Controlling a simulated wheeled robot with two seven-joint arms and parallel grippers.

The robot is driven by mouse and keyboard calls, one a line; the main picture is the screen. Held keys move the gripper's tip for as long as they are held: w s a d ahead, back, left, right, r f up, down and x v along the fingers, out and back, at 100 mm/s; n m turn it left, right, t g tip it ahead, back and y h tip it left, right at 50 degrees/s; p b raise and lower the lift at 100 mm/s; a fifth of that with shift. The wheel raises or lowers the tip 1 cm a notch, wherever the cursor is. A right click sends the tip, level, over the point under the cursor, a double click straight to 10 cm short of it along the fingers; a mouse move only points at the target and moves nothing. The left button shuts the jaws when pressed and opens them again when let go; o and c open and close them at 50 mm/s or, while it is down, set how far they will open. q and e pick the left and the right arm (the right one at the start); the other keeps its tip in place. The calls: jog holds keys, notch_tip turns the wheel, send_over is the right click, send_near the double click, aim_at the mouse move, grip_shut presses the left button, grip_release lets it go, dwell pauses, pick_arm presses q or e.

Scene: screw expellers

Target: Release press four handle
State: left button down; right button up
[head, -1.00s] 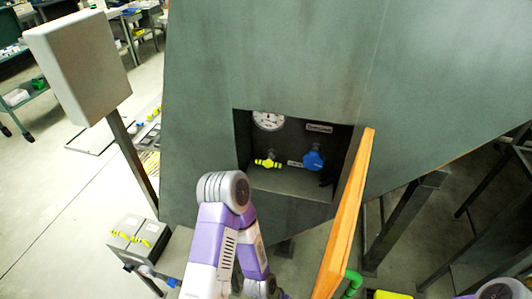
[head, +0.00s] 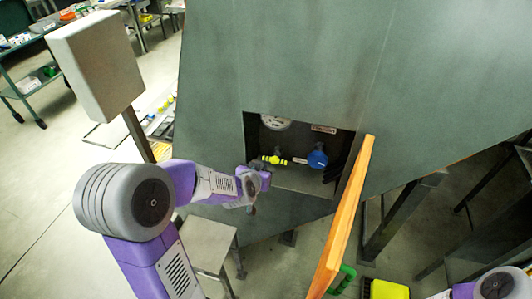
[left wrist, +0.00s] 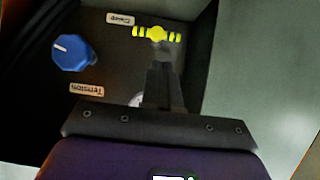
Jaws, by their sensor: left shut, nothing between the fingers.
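A yellow bar handle (head: 274,160) is on the back wall of a recess in the green press. It lies level and shows at the top of the left wrist view (left wrist: 157,33), beside a "Clamp" label. A blue knob (head: 317,159) is on the same panel; it shows in the left wrist view (left wrist: 73,52) by a "Tension" label. My left gripper (left wrist: 162,68) is shut and empty, its fingertips pointing at the yellow handle's stem. I cannot tell whether they touch it. In the head view the gripper is at the recess's lower left, mostly hidden by my wrist. My right gripper is out of view.
A round gauge (head: 277,122) sits at the top of the recess. An orange door (head: 345,220) stands open on the recess's right side. A pale box on a post (head: 97,65) stands left of the press. A grey stand (head: 205,243) is below my left arm.

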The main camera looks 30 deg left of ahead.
aim_at(266, 158)
pick_arm(q)
jog(key=r, duration=0.1)
jog(key=a+r, duration=0.1)
jog(key=r, duration=0.1)
jog(key=shift+a+r+t+y, duration=0.25)
jog(key=shift+a+t+y, duration=0.05)
jog(key=shift+a, duration=0.05)
jog(key=shift+s+d+f+b+x, duration=0.15)
jog(key=shift+f+b+x, duration=0.25)
jog(key=shift+b+x, duration=1.3)
jog(key=shift+s+d+f+b+x, duration=0.1)
jog(key=shift+s+f+b+x, duration=0.5)
jog(key=shift+x, duration=2)
jog(key=shift+w+d+f+b+x, duration=0.1)
jog(key=shift+f+b+x, duration=0.15)
jog(key=shift+b+x, duration=1.5)
jog(key=shift+w+a+f+p, duration=0.15)
jog(key=shift+w+f+p, duration=0.05)
jog(key=shift+w+p, duration=0.2)
